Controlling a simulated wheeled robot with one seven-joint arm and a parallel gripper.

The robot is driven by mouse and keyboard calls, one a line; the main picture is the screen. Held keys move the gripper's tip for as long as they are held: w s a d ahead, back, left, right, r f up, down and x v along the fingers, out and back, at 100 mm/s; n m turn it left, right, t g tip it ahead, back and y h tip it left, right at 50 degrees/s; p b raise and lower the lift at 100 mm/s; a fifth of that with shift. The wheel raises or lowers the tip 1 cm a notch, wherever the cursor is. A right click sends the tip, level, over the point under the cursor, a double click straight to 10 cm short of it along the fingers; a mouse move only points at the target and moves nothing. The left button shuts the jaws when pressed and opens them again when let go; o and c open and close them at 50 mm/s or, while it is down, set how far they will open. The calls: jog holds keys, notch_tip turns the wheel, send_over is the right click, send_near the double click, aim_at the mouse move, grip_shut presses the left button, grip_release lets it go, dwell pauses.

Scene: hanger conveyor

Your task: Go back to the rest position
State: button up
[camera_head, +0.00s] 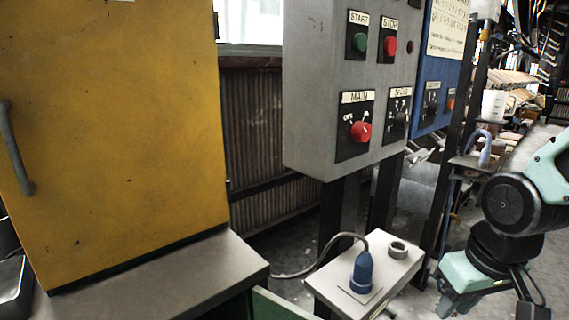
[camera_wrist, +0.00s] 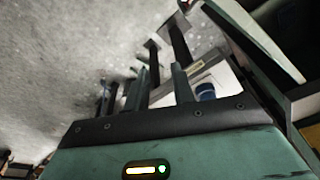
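My gripper (camera_head: 488,298) hangs at the lower right of the head view, below my dark wrist joint, to the right of the small pedestal and apart from it. In the wrist view my gripper (camera_wrist: 145,88) shows its teal body and dark finger parts. I see no object held. The grey control box (camera_head: 315,85) carries a green START button (camera_head: 360,42), a red STOP button (camera_head: 390,45), a red MAIN knob (camera_head: 359,131) and a dark SPEED knob (camera_head: 399,121).
A blue plug (camera_head: 363,272) with a grey cable stands on the pale pedestal (camera_head: 335,292), beside a grey ring (camera_head: 398,249). The plug also shows in the wrist view (camera_wrist: 205,92). A yellow cabinet (camera_head: 110,130) fills the left. Dark posts and a blue panel (camera_head: 428,75) stand behind.

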jog(key=s+a+r+n+g, duration=0.2)
jog(key=s+a+n, duration=0.4)
jog(key=s+a, duration=0.6)
notch_tip(320, 180, up, 19)
jog(key=a+p, duration=0.1)
jog(key=p, duration=1.8)
jog(key=shift+f, duration=0.2)
jog(key=shift+w+a, duration=0.1)
jog(key=shift+a, duration=0.1)
